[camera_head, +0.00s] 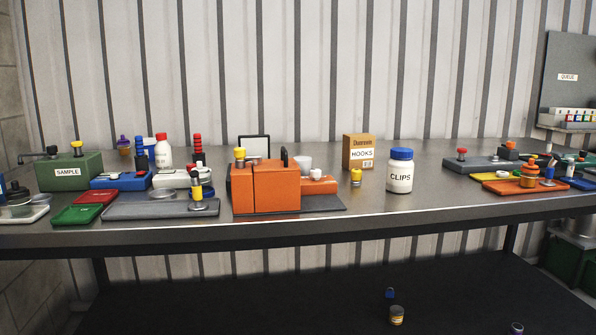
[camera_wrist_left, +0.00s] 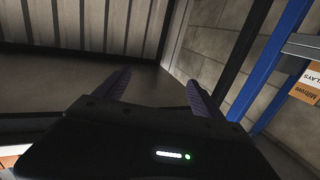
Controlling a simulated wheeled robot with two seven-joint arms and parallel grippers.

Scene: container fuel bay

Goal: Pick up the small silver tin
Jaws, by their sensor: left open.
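Another grey round item (camera_head: 20,211) sits on a pale tray at the bench's far left; I cannot tell which is the tin. My left gripper (camera_wrist_left: 155,82) shows in the left wrist view, fingers apart with nothing between them. It faces a wall corner and floor, away from these items. Neither gripper shows in the head view.
The steel bench (camera_head: 390,212) is crowded. An orange box (camera_head: 272,188), a CLIPS jar (camera_head: 400,172) and a HOOKS carton (camera_head: 359,152) stand mid-bench. A green SAMPLE box (camera_head: 70,172) is at left. Bare bench lies right of the jar. A blue post (camera_wrist_left: 268,70) is near my left wrist.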

